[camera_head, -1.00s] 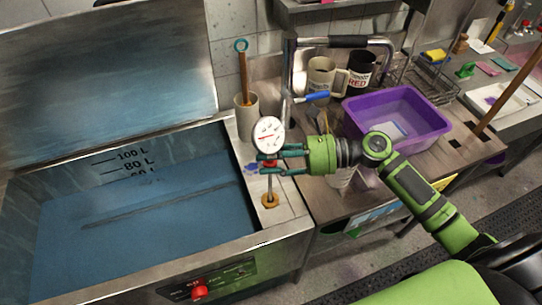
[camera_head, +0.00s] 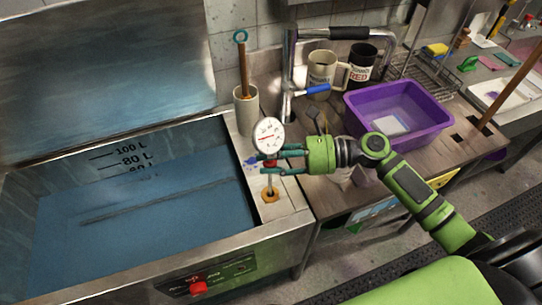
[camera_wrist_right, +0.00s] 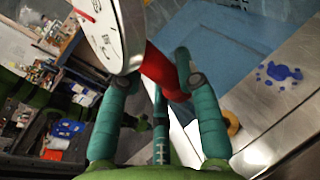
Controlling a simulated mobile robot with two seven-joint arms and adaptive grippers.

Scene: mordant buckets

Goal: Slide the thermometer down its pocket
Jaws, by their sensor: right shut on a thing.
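The thermometer has a round white dial (camera_head: 269,134) with a red needle and a red collar (camera_head: 270,163) below it. Its thin stem (camera_head: 270,181) runs down to the orange-brown pocket ring (camera_head: 270,195) on the tank's steel ledge and appears to enter it. My right gripper (camera_head: 267,164) comes from the right and is shut on the thermometer at the collar, above the ring. In the right wrist view the dial (camera_wrist_right: 108,32) and red collar (camera_wrist_right: 162,72) show by the teal fingers, with part of the ring (camera_wrist_right: 232,122) beyond. My left gripper is out of view.
The tank (camera_head: 150,200) of blue liquid lies left of the ledge. A cup (camera_head: 246,108) holding a wooden-handled tool stands behind the thermometer. A tap (camera_head: 290,75), mugs (camera_head: 321,70) and a purple tub (camera_head: 425,132) stand behind and right. Blue splashes (camera_wrist_right: 280,73) mark the ledge.

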